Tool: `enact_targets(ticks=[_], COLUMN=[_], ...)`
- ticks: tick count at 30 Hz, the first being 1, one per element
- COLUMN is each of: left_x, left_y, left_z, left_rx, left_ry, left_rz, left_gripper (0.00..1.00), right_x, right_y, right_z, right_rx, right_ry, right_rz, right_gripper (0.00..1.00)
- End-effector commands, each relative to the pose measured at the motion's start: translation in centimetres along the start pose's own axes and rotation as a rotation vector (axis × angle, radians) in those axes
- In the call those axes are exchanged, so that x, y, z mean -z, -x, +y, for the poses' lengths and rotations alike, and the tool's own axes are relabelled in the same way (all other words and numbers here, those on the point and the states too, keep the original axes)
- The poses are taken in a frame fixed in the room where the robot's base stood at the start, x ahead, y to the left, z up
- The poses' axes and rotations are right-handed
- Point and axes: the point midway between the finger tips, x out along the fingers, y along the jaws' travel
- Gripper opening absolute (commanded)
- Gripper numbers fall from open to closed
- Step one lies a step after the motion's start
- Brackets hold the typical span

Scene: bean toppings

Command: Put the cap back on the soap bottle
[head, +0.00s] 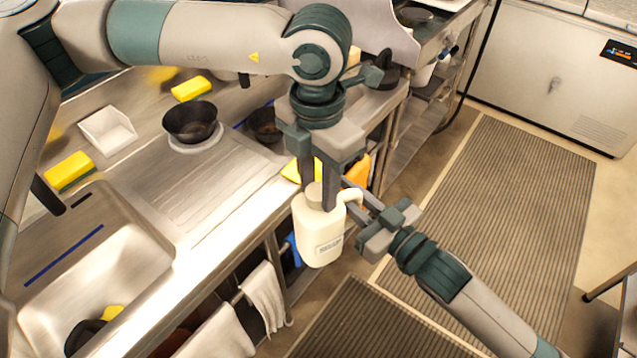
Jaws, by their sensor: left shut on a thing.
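The soap bottle (318,240) is cream white with a small label and hangs nearly upright in front of the counter edge. My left gripper (320,190) comes down from above, shut on the bottle at its top. A cream curved spout, seemingly part of the cap (352,195), shows at the bottle's upper right. I cannot tell whether the cap sits on the neck or apart from it, as fingers hide the neck. My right gripper (362,203) reaches in from the lower right, its fingers close to the spout. Whether it grips the cap is unclear.
The steel counter (190,190) holds a black bowl (190,122), a white tray (107,131) and yellow sponges (70,170). A sink (100,260) is at left. White towels (263,297) hang below the edge. Striped mats (500,200) cover the floor at right.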

Motion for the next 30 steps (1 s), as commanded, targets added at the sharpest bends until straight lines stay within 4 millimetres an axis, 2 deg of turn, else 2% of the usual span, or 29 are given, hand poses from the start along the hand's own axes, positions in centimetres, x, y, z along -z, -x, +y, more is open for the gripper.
enact_targets(ticks=[21, 23, 27, 28, 30], left_x=[0.03, 0.03, 0.03, 0.03, 0.03], left_y=[-0.07, -0.07, -0.05, -0.05, -0.05], left_z=[0.06, 0.06, 0.10, 0.10, 0.09], left_rx=[-0.001, -0.001, -0.002, -0.002, -0.002], left_ry=[-1.117, -1.194, -1.180, -1.180, -1.179], left_rz=[-0.001, -0.001, 0.000, 0.000, 0.000], left_gripper=[0.05, 0.05, 0.05, 0.37, 0.51], right_x=[0.16, 0.17, 0.17, 0.17, 0.17], right_y=[0.00, 0.00, 0.01, 0.01, 0.00], right_z=[0.00, 0.00, 0.00, 0.00, 0.00], right_rx=[0.001, 0.001, 0.001, 0.001, 0.001], right_ry=[-0.001, -0.001, -0.001, -0.001, -0.001], right_rz=[0.003, 0.003, 0.003, 0.003, 0.003], right_gripper=[0.00, 0.00, 0.00, 0.00, 0.00])
